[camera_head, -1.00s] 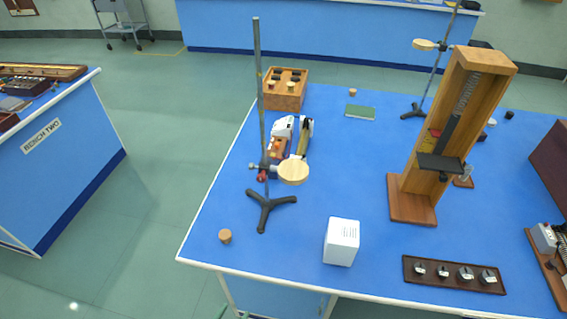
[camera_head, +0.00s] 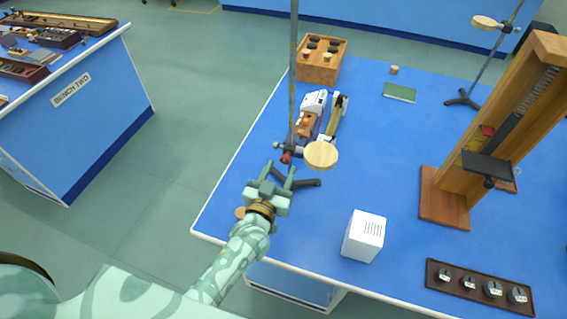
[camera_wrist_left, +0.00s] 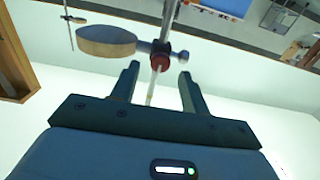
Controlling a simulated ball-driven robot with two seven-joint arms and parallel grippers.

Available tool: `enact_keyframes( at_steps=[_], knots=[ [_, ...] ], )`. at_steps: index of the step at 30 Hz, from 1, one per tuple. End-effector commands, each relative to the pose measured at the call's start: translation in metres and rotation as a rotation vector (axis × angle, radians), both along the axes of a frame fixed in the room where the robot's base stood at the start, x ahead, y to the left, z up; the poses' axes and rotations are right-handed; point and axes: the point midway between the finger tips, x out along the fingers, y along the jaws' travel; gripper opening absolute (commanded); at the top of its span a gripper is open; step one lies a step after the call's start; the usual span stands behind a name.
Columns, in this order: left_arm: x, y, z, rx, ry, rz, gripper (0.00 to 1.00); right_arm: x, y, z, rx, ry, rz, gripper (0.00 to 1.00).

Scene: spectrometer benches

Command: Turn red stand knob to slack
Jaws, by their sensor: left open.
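The near stand has a thin upright rod (camera_head: 293,80) and a dark tripod foot (camera_head: 307,183). A clamp on the rod carries a round wooden disc (camera_head: 320,155). The red knob (camera_head: 287,158) is at the clamp, just beyond the fingertips of my left gripper (camera_head: 280,171). My left gripper is open and empty, and hides part of the tripod foot. In the left wrist view the red knob (camera_wrist_left: 160,63) appears between the two open fingertips (camera_wrist_left: 158,73), apparently a little beyond them. The wooden disc (camera_wrist_left: 106,41) is to its left. My right gripper is not in view.
A white box (camera_head: 364,236) stands to the right of my arm. Behind the stand are a small white-and-orange device (camera_head: 311,112) and a wooden block box (camera_head: 321,60). A tall wooden frame (camera_head: 520,110) and a second stand (camera_head: 485,65) are at the right.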

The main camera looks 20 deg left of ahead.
Motion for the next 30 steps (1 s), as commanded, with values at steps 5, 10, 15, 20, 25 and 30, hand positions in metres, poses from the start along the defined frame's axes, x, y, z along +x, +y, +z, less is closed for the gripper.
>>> enact_keyframes(
  at_steps=[5, 10, 15, 20, 25, 30],
  knots=[
    [0.025, 0.000, -0.001, 0.000, 0.000, 0.001, 0.46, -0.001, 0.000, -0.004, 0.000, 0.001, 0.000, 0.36],
    [0.032, -0.001, 0.000, 0.001, 0.001, 0.001, 0.46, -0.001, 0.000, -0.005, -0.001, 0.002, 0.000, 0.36],
    [0.032, -0.001, 0.000, 0.001, 0.001, 0.001, 0.46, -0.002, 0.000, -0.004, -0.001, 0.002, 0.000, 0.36],
    [0.032, -0.001, 0.000, 0.001, 0.001, 0.000, 0.15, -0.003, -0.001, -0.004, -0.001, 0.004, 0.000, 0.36],
    [0.032, -0.001, 0.000, 0.000, 0.001, 0.001, 0.02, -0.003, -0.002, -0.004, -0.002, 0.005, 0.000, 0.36],
    [0.032, -0.001, 0.000, -0.018, 0.002, 0.000, 0.02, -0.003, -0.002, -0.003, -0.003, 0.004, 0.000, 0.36]
  ],
)
